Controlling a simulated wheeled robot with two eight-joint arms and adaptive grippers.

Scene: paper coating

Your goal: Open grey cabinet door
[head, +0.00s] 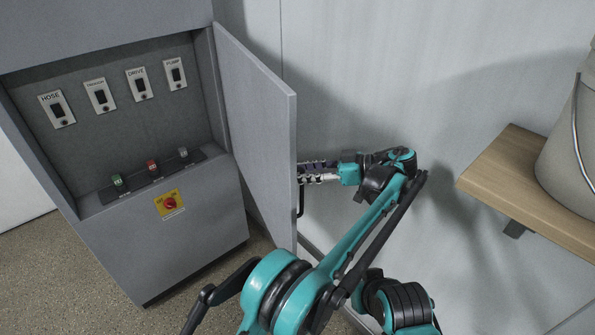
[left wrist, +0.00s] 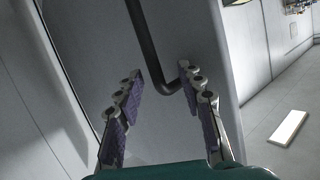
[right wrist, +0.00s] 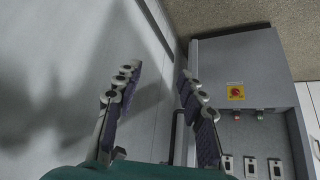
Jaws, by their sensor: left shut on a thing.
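The grey cabinet (head: 200,245) stands at the left in the head view. Its grey door (head: 262,125) is swung open, edge towards me, showing the recessed panel. A black bar handle (head: 300,204) is on the door's outer face. My left gripper (head: 306,173) is at that face, by the handle. In the left wrist view the handle (left wrist: 150,55) runs down between the fingers and bends to the right finger; the gripper is shut on it. My right gripper (right wrist: 155,80) is open and empty in the right wrist view, facing the upside-down cabinet (right wrist: 240,60). It cannot be made out in the head view.
A wooden shelf (head: 510,180) with a pale bucket (head: 575,150) stands at the right. A light wall (head: 400,60) lies behind the door and my arm. Floor (head: 60,285) at front left is clear.

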